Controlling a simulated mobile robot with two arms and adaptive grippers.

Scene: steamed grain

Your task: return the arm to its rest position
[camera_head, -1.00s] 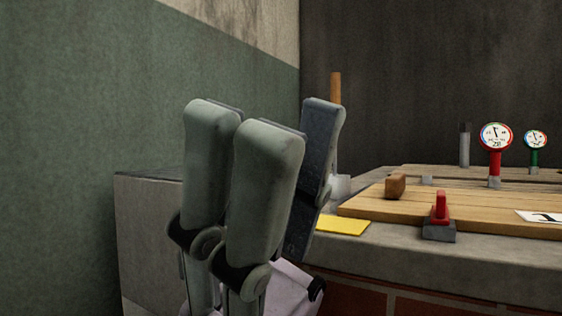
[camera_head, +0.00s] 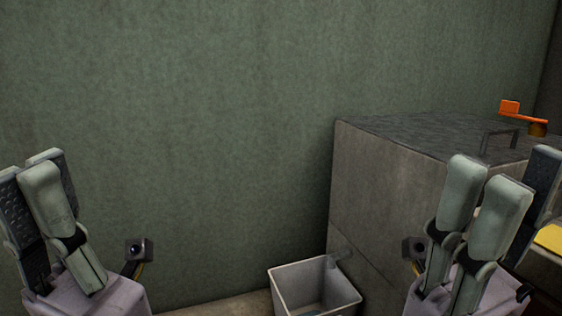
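My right gripper (camera_head: 518,170) is at the right side of the head view. Its pale fingers and the dark-padded finger opposite point upward and stand apart, with nothing seen between them. It is in front of the grey counter block. My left gripper (camera_head: 27,172) is at the left edge, in front of the green wall.
A grey counter block (camera_head: 385,205) stands at the right, with an orange-handled crank (camera_head: 521,116) on its back right. A grey open bin (camera_head: 290,291) stands on the floor beside it. A yellow sheet (camera_head: 549,238) shows at the right edge. The middle is clear before the green wall (camera_head: 200,120).

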